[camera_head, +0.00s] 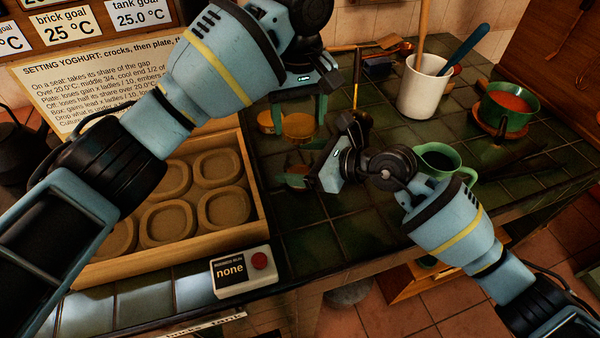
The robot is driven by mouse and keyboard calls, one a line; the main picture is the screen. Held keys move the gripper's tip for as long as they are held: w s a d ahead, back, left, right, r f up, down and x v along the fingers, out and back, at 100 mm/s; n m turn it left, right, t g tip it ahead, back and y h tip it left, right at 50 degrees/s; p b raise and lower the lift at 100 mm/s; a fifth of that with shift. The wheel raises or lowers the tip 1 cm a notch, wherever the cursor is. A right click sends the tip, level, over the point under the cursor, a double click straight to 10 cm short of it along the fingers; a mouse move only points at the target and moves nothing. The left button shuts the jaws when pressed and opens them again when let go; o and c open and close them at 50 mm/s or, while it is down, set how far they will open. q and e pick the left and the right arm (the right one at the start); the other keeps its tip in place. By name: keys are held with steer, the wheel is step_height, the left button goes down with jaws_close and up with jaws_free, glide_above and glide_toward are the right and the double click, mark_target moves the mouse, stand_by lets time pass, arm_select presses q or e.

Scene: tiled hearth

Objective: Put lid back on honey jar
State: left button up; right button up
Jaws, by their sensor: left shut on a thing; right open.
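My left gripper (300,116) points down over the tiles, with one finger on each side of a round golden-brown thing (300,128), and is shut on it. At this size I cannot tell whether that is the honey jar or its lid. A second round amber thing (267,122) is just left of it, partly hidden by the left finger. My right gripper (298,176) is open, lower in the view and nearer the front, pointing left. A small greenish and orange shape shows at its fingers, too dark to make out.
A wooden tray (257,196) with round hollows lies left. A small box with a red button (240,272) stands at the front edge. A white crock (422,92) with utensils, a green pot (505,107) and a green jug (442,164) stand right.

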steer(key=shift+c, duration=0.4)
steer(key=c, duration=1.4)
arm_select(q)
steer(key=shift+f, duration=2.5)
arm_select(e)
steer(key=shift+o, duration=0.2)
